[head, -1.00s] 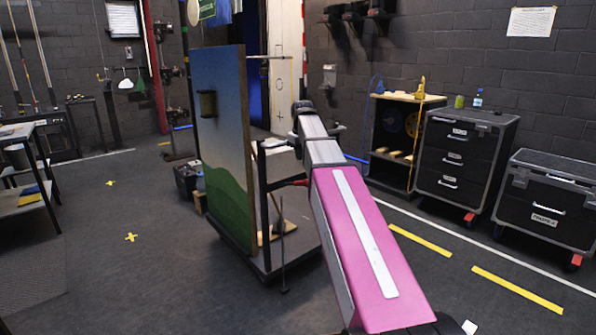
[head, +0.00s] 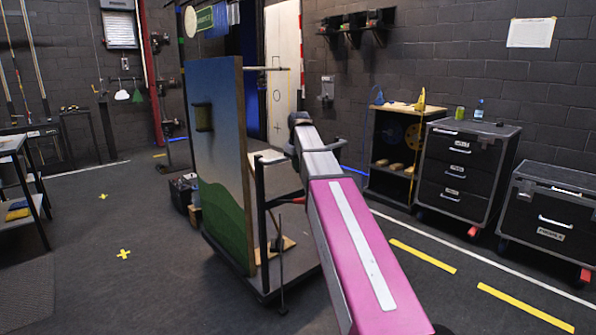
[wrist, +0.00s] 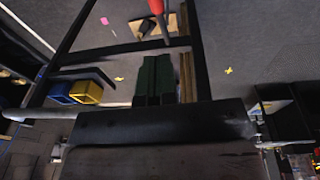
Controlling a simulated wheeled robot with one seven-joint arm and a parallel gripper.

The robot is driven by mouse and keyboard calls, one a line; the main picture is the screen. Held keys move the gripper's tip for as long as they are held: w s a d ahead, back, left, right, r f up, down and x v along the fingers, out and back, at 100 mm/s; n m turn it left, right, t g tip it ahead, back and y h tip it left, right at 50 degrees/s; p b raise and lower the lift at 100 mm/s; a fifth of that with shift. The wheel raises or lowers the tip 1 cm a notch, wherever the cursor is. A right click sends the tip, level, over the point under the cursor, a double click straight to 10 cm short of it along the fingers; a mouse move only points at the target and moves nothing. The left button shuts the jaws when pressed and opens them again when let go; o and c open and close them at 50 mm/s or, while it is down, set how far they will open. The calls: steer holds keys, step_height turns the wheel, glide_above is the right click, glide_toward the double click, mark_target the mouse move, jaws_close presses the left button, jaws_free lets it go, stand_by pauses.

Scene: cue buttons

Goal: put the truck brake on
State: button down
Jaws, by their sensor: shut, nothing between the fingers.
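The truck is a low dark wheeled platform (head: 262,287) in the head view, carrying an upright painted flat (head: 220,150) and a black frame. A thin upright black rod (head: 281,262) stands at its near edge. A small red part (head: 298,200), possibly the brake handle, is mostly hidden behind my arm. In the wrist view a red handle (wrist: 156,6) shows at the top edge, cut off by the picture. My gripper (wrist: 155,58) points towards it, dark fingers side by side, shut and empty, apart from the handle. Whether the brake is on cannot be told.
Black frame bars of the truck (wrist: 62,50) lie close around my gripper. A wooden shelf unit (head: 392,150) and black wheeled cases (head: 465,170) stand at the right. A shelved table (head: 18,190) stands at the left.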

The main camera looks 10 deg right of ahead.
steer(key=f, duration=0.5)
steer(key=w+f, duration=0.1)
steer(key=f, duration=0.1)
steer(key=shift+f, duration=0.25)
steer(key=f, duration=0.2)
steer(key=d+f, duration=0.1)
steer(key=shift+s, duration=0.25)
steer(key=shift+s+d+f, duration=0.1)
steer(key=shift+d+f, duration=0.05)
steer(key=shift+f, duration=0.35)
steer(key=shift+s+f, duration=0.1)
steer(key=shift+s+d+f, duration=0.1)
steer(key=shift+s+f, duration=0.05)
steer(key=shift+f, duration=0.05)
step_height(320, 180, down, 16)
steer(key=s+d+t+y, duration=0.1)
steer(key=s+t+y, duration=0.1)
steer(key=t, duration=0.3)
steer(key=shift+d+y, duration=0.15)
steer(key=shift+y, duration=0.25)
